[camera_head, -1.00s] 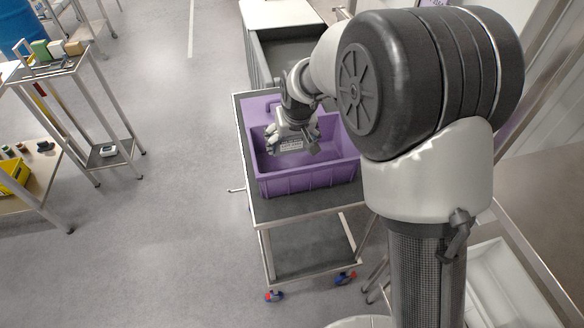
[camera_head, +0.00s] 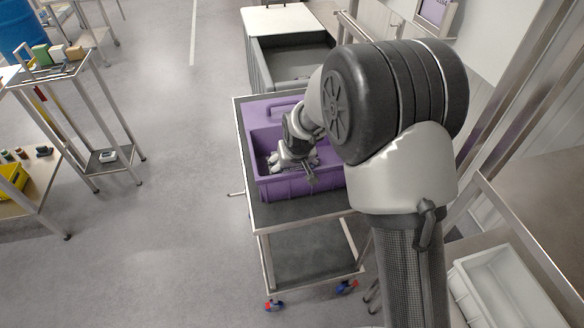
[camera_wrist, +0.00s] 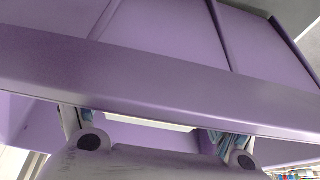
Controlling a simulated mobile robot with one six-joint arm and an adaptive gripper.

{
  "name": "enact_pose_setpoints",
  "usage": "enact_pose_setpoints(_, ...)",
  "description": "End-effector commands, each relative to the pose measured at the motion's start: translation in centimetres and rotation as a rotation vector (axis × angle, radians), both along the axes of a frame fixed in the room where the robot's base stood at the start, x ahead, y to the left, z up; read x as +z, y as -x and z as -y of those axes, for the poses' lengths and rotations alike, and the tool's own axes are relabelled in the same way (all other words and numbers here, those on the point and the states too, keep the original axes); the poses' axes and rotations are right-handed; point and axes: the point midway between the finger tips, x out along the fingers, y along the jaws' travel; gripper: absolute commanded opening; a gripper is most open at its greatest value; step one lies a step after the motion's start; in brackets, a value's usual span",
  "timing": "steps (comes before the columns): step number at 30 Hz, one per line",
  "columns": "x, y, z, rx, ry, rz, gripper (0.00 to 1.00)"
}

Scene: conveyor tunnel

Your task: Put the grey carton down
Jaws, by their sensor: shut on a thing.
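The purple crate (camera_head: 285,190) stands on the top of a wheeled cart. My gripper (camera_head: 293,167) is low inside the crate, near its front wall. In the wrist view, my gripper (camera_wrist: 150,135) has one finger at each side of a pale strip, the visible edge of the grey carton (camera_wrist: 150,122). The gripper is shut on the carton. The crate's purple rim (camera_wrist: 150,85) crosses the wrist view and hides most of the carton. In the head view my gripper and arm cover the carton. I cannot tell whether it touches the crate floor.
The cart (camera_head: 300,212) has a dark top and a lower shelf. A grey bin (camera_head: 290,65) with a white lid stands behind it. A white tray (camera_head: 510,285) is at the lower right. Side tables stand at the left, with clear floor between.

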Motion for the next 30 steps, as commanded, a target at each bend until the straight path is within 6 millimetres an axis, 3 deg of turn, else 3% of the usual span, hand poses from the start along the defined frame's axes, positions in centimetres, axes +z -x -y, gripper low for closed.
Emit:
enact_pose_setpoints(2, -0.3, 0.0, 0.0, 0.0, 0.0, 0.001, 0.4)
enact_pose_setpoints(3, -0.4, 0.0, 0.0, 0.0, 0.0, -0.001, 0.84)
enact_pose_setpoints(10, -0.3, 0.0, 0.0, 0.0, 0.0, -0.001, 0.99)
enact_pose_setpoints(23, -0.1, 0.0, 0.0, 0.0, 0.0, 0.0, 1.0)
enact_pose_setpoints(30, 3.3, 1.1, 0.3, 0.0, -0.001, 0.002, 1.0)
